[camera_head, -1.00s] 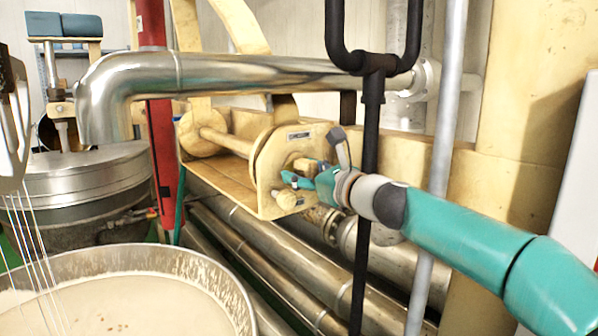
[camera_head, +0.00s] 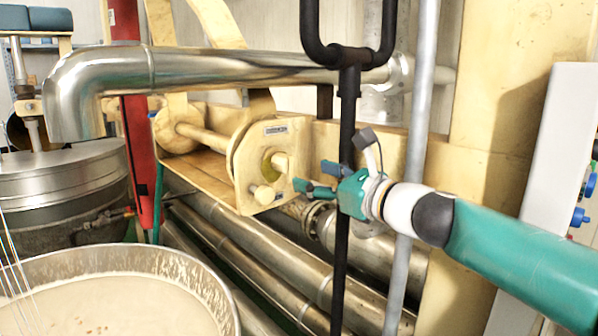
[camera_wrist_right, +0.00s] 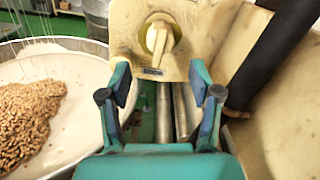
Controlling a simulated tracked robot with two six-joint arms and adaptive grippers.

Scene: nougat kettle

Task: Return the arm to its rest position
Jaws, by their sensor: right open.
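My right arm (camera_head: 520,262) is teal with a white and dark wrist and comes in from the right in the head view. Its gripper (camera_head: 318,180) is held in the air just right of the cream machine bracket (camera_head: 262,195) with round knobs, apart from it. In the right wrist view the right gripper (camera_wrist_right: 160,95) is open, its two blue-padded fingers spread with nothing between them. The bracket's knob (camera_wrist_right: 160,38) shows beyond the fingertips. My left gripper does not show in the head view.
A black vertical bar (camera_head: 349,130) and a grey pole (camera_head: 412,170) stand close to the right gripper. A round kettle (camera_head: 225,285) of pale mass is at the lower left; a nut heap (camera_wrist_right: 30,115) shows in it. Steel pipes (camera_head: 250,255) run below.

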